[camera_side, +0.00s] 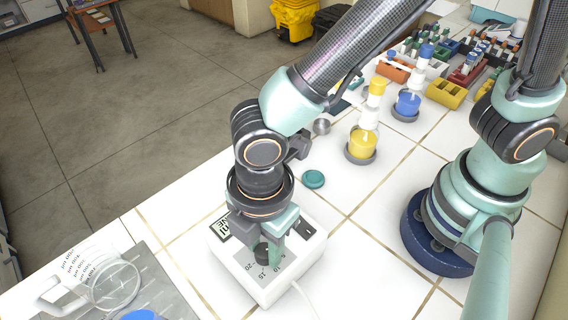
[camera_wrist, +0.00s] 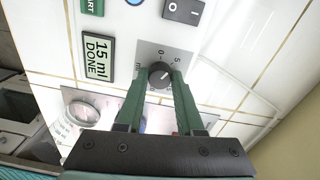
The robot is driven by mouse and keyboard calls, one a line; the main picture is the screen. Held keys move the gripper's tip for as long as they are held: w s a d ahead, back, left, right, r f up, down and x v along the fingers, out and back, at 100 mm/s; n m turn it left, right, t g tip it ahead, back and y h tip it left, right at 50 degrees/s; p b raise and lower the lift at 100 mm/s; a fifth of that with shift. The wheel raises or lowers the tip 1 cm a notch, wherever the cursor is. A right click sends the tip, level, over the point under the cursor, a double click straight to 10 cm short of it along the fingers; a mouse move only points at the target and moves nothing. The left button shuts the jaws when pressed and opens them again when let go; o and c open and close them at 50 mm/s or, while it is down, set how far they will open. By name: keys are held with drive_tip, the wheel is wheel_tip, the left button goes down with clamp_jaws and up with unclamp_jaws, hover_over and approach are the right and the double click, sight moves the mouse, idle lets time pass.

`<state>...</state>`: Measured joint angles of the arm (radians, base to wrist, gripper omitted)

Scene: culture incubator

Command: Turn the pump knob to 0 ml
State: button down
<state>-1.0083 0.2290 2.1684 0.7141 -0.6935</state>
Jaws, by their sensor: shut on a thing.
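The pump (camera_side: 312,250) is a white box on the tiled bench, under my gripper (camera_side: 268,246) in the side view. Its dark round knob (camera_wrist: 160,75) sits on a grey dial plate (camera_wrist: 152,48) in the wrist view. The green fingers of my gripper are shut on the knob, one on each side. The dial marks 0 and 5 show beyond the knob; the fingers cover other marks. Which mark the knob points to is too small to tell.
A rocker switch (camera_wrist: 183,11) and a green START button (camera_wrist: 92,7) are on the pump. A glass beaker (camera_side: 115,284) stands at the lower left. Yellow (camera_side: 362,146) and blue (camera_side: 407,104) bottles stand behind the pump. A green disc (camera_side: 314,179) lies nearby.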

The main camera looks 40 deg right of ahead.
drive_tip(key=n, duration=0.4)
drive_tip(key=shift+s+n, duration=0.1)
drive_tip(key=shift+n, duration=1.9)
drive_tip(key=shift+d+n, duration=0.1)
drive_tip(key=shift+n, duration=0.2)
drive_tip(key=c, duration=0.5)
unclamp_jaws()
drive_tip(key=shift+c, duration=0.2)
wheel_tip(320, 180, up, 12)
drive_tip(key=shift+d, duration=0.2)
